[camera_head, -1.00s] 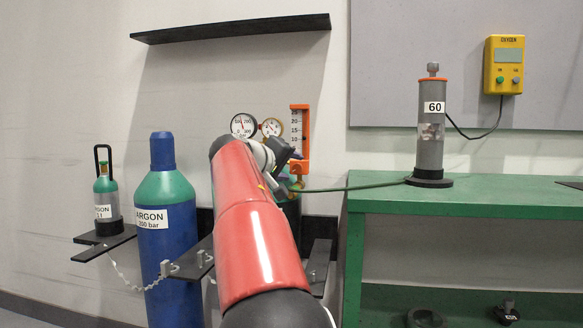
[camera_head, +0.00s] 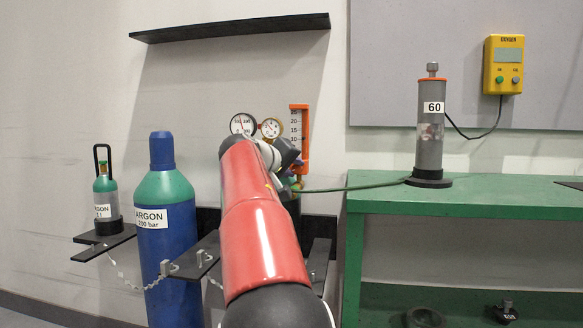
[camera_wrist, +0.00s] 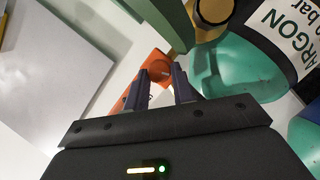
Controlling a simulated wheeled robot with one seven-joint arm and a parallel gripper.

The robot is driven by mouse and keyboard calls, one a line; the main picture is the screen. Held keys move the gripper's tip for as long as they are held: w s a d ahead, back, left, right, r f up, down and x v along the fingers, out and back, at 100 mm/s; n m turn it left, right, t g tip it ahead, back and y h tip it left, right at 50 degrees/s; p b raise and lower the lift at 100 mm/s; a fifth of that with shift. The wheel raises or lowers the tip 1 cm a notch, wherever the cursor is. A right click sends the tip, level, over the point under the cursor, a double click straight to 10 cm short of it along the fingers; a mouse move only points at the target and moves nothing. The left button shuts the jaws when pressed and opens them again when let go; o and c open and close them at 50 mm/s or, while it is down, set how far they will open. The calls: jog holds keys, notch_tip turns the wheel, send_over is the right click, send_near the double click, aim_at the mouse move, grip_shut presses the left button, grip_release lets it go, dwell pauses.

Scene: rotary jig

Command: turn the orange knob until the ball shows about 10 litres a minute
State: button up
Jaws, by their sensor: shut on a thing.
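The orange flowmeter (camera_head: 305,135) with its numbered scale stands upright on the wall side, right of two round gauges. I cannot make out the ball, and my wrist covers the flowmeter's lower end. In the wrist view the orange knob (camera_wrist: 160,68) sits between the fingertips of my gripper (camera_wrist: 164,80), which is shut on it.
A blue argon cylinder (camera_head: 172,250) with a green shoulder stands left of my arm. A green hose (camera_head: 350,187) runs right to a grey column (camera_head: 430,135) marked 60 on the green bench (camera_head: 460,200). A small cylinder (camera_head: 105,195) stands on a black shelf at left.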

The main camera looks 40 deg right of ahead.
jog(key=shift+m+y, duration=0.3)
jog(key=shift+m, duration=0.3)
jog(key=o, duration=1)
jog(key=v, duration=0.8)
jog(key=shift+b, duration=0.35)
jog(key=shift+d, duration=0.1)
